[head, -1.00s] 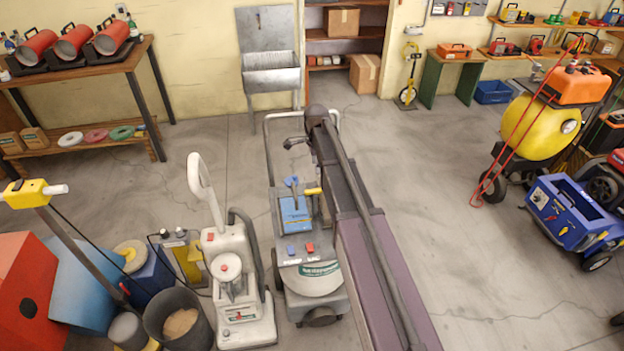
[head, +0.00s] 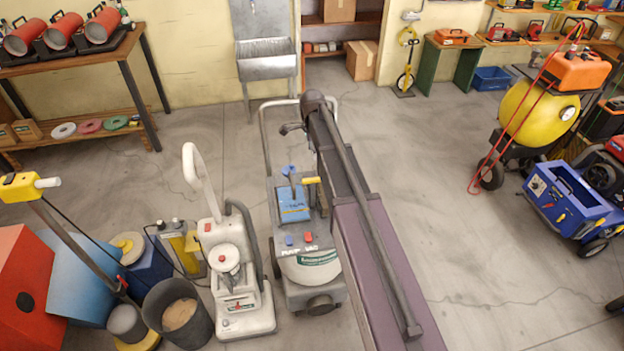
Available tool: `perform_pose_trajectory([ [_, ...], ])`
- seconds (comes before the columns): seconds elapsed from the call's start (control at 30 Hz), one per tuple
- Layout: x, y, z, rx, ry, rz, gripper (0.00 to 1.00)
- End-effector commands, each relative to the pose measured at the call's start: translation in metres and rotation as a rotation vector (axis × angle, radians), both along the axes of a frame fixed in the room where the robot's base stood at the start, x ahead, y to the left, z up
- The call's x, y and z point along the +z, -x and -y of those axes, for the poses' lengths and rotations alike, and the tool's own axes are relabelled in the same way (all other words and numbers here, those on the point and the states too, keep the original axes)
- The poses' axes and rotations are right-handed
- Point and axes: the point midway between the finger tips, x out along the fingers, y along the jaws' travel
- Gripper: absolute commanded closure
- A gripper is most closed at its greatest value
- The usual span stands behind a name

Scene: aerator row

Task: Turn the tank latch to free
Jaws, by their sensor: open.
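A grey floor machine marked "PUMP VAC" (head: 305,268) stands upright in the middle of the head view, left of my arm. A blue box (head: 293,205), perhaps its tank, sits on top. A small blue lever (head: 290,172) stands up behind the box. A short yellow handle (head: 311,181) lies across its right side, beside my arm. I cannot tell which of these is the tank latch.
A white upright cleaner (head: 238,290) stands close on the left of the machine. A dark bucket (head: 178,312) is farther left. A blue cart (head: 570,205) and yellow tank (head: 533,110) stand at the right. The floor right of my arm is clear.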

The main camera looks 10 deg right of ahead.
Motion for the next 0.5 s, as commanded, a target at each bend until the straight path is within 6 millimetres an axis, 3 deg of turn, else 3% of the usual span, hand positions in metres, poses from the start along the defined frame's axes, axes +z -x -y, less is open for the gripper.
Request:
perform_pose_trajectory([
  [0.5,-0.041,0.000,-0.001,0.001,0.000,0.000,0.40],
])
